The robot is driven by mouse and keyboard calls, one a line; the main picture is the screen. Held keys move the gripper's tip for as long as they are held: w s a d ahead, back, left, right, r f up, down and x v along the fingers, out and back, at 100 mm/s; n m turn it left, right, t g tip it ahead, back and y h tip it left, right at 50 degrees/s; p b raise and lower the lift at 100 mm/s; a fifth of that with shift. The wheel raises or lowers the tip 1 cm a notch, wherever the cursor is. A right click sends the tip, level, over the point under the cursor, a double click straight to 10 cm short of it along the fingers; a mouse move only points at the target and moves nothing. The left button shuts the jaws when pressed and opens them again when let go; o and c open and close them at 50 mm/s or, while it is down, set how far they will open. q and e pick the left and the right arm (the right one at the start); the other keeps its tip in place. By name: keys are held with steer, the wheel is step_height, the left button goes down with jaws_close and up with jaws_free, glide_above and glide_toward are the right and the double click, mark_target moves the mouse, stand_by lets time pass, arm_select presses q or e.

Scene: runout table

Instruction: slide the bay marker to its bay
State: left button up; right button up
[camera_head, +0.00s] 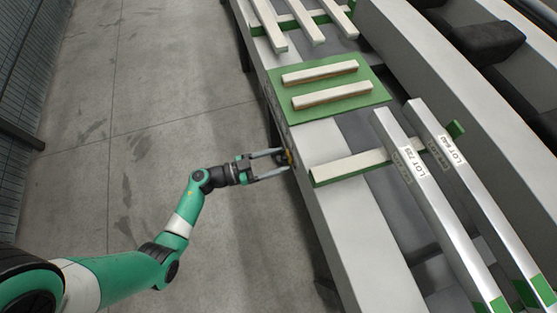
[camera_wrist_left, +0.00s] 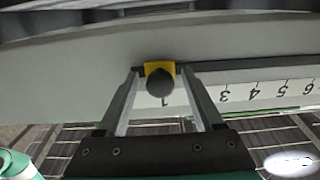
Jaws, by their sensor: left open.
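The bay marker (camera_wrist_left: 160,82) is a small yellow slider with a round black knob, on a dark rail above a white numbered scale (camera_wrist_left: 255,95). It is beside the number 1; 3, 4, 5 and 6 run to the right, and the 2 is hidden behind a finger. In the head view the marker (camera_head: 289,157) is a small yellow spot on the table's left side. My left gripper (camera_head: 284,162) is open, its fingers on either side of the knob. The wrist view shows the gripper (camera_wrist_left: 160,72) around the knob; whether it touches cannot be told. My right gripper is out of view.
The runout table (camera_head: 345,235) carries two long metal profiles (camera_head: 430,175) with lot labels. Two pale bars (camera_head: 332,95) lie on a green mat (camera_head: 370,94), and more bars (camera_head: 305,22) lie at the far end. The floor (camera_head: 120,130) left of the table is clear.

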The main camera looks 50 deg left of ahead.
arm_select(q)
steer(key=shift+w, duration=0.15)
jaws_close()
stand_by(1.4)
